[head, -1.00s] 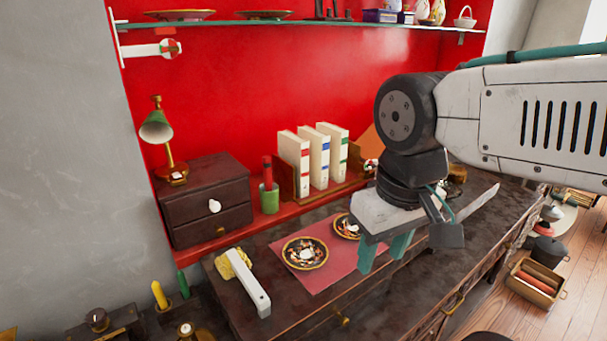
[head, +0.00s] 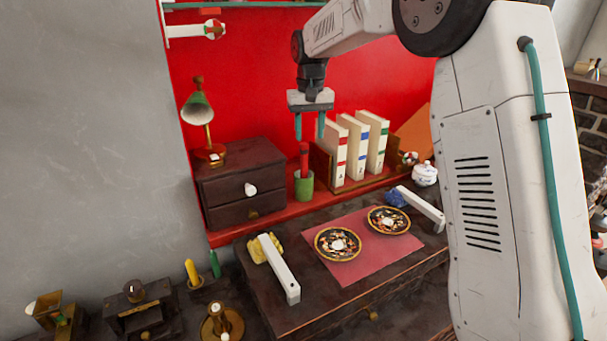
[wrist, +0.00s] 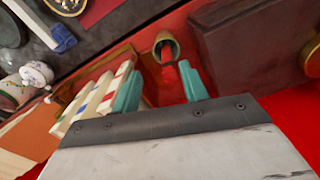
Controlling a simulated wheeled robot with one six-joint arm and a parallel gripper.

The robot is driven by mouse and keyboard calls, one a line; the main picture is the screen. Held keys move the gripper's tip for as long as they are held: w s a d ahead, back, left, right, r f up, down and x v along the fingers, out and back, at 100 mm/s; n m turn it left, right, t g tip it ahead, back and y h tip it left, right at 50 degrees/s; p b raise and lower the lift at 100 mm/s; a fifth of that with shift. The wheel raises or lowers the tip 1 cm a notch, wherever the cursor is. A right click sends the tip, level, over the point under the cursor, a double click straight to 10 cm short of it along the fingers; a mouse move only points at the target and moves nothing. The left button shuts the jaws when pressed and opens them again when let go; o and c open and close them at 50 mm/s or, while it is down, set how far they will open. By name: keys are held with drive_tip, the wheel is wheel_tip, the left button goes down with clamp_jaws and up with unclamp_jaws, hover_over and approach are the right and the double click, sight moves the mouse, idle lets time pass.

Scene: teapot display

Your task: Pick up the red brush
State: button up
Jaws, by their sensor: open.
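The red brush (head: 304,158) stands upright in a green cup (head: 304,186) on the red ledge, between the dark drawer box and the books. My gripper (head: 309,135) is open and empty, pointing down just above the brush's top. The brush's lower end is hidden in the cup. I cannot tell whether its tip is between the fingers.
The dark drawer box (head: 242,183) with a lamp (head: 200,110) stands to the left. White books (head: 352,155) in a wooden holder stand close on the right. Two patterned plates (head: 338,244) lie on a red mat (head: 352,270) in front. A glass shelf (head: 270,5) is above.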

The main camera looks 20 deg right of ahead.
sight(304, 159)
drive_tip(key=w+f, duration=0.3)
drive_tip(key=shift+w+a, duration=0.1)
drive_tip(key=shift+a, duration=0.1)
drive_tip(key=f, duration=0.7)
drive_tip(key=shift+s+a+f, duration=0.2)
clamp_jaws()
